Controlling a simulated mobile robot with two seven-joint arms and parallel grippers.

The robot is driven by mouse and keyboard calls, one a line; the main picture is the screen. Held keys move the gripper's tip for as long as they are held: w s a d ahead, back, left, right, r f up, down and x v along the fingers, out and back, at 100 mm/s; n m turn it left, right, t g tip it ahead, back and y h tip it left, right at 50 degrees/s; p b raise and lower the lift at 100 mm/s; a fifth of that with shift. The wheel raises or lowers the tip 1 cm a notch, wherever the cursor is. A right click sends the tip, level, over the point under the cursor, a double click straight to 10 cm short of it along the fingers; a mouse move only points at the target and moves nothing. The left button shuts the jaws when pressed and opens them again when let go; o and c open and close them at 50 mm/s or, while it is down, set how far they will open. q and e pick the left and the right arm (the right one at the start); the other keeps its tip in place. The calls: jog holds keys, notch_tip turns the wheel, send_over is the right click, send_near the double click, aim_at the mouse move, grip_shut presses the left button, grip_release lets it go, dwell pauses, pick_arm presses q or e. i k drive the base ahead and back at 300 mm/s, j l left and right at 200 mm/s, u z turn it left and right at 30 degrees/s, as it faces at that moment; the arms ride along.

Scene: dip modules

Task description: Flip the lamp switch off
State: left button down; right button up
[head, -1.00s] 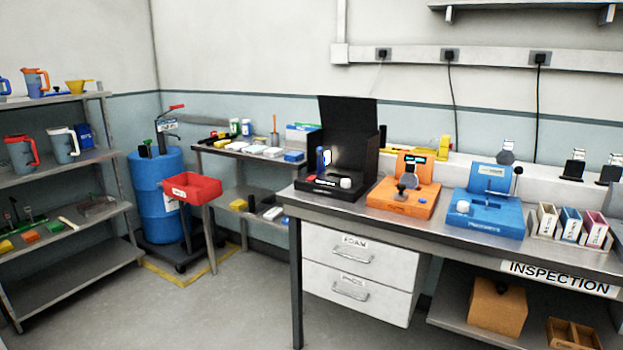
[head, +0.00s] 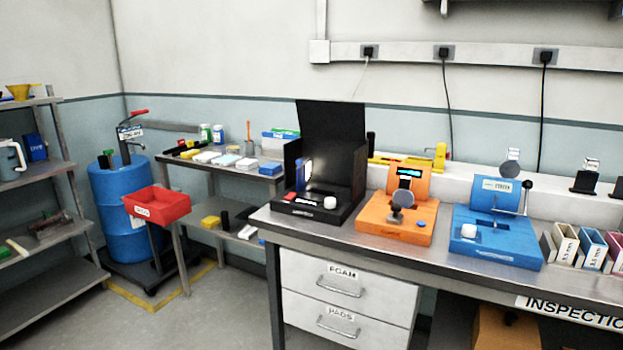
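A black open-fronted box with a raised back panel (head: 330,125) stands at the left end of the inspection bench in the head view. A bright lit lamp (head: 308,170) glows inside it, beside a blue upright part (head: 299,174). On its front base are a small red piece (head: 290,197), which may be the switch, and a white round knob (head: 330,202). The switch's position is too small to tell. Neither of my grippers is in view.
An orange device (head: 396,222) and a blue device (head: 497,238) stand to the right on the bench (head: 330,234). A red bin (head: 157,207), a blue drum (head: 122,190) and a side table are on the left. Floor in front of the drawers is clear.

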aim_at(291, 196)
jog(key=i+j+z, duration=0.2)
jog(key=i, duration=0.25)
jog(key=i+j+z, duration=0.2)
jog(key=i, duration=0.25)
jog(key=i+j+z, duration=0.2)
jog(key=i, duration=0.25)
